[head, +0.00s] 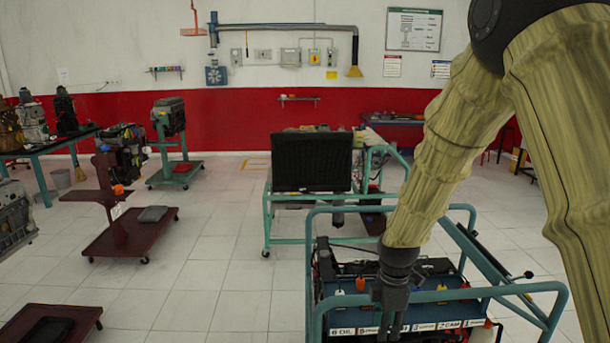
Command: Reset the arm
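My arm comes in from the upper right of the head view, covered in a tan sleeve, and bends downward. My gripper (390,297) is dark and points down at the front of the nearest engine trainer (337,302). It overlaps the trainer's blue front bar and its row of white labels in the picture. I cannot tell whether it touches them. The fingers are dark against the dark engine, so their opening is unclear. Nothing held can be made out.
A second teal trainer cart with a black radiator (311,162) stands behind. A dark red stand (118,235), an engine on a teal stand (172,140) and a workbench with engines (45,150) are at left. Open tiled floor (215,240) lies between.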

